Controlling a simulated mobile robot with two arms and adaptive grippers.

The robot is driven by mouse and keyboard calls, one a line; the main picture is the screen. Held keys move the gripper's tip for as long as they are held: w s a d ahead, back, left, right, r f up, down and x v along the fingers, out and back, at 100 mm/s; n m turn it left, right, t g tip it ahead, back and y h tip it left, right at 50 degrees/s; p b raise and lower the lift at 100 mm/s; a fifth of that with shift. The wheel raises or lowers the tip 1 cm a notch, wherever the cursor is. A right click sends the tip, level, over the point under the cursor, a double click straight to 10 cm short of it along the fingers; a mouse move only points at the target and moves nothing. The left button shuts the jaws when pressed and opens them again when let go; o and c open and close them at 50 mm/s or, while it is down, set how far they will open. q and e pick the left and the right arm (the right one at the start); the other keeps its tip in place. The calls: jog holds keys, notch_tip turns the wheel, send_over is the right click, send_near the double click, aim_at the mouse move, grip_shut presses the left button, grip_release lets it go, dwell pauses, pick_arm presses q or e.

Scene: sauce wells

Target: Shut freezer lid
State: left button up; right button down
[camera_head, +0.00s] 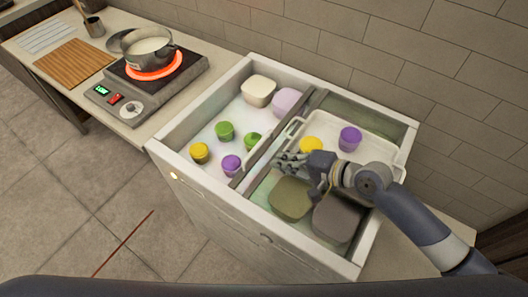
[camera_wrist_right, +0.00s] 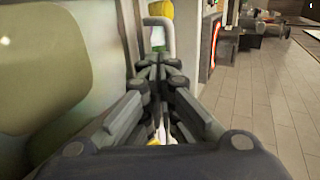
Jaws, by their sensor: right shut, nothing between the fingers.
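The white chest freezer (camera_head: 205,200) stands in the middle of the head view. Its left half is open from above. A greenish glass lid (camera_head: 262,190) with a dark frame bar (camera_head: 272,148) lies over the right half. My right gripper (camera_head: 282,161) is shut and empty, low over the lid beside that bar. My left gripper is out of view.
Several tubs, such as a yellow one (camera_head: 199,153), sit in the open half. A white tray (camera_head: 385,150) with yellow and purple tubs is in the right half. A pot (camera_head: 148,47) stands on a glowing burner on the left counter.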

jog(key=p, duration=0.1)
send_over(263, 165)
jog(key=shift+s+d+f, duration=0.1)
jog(key=shift+s+f, duration=0.05)
jog(key=shift+f, duration=0.8)
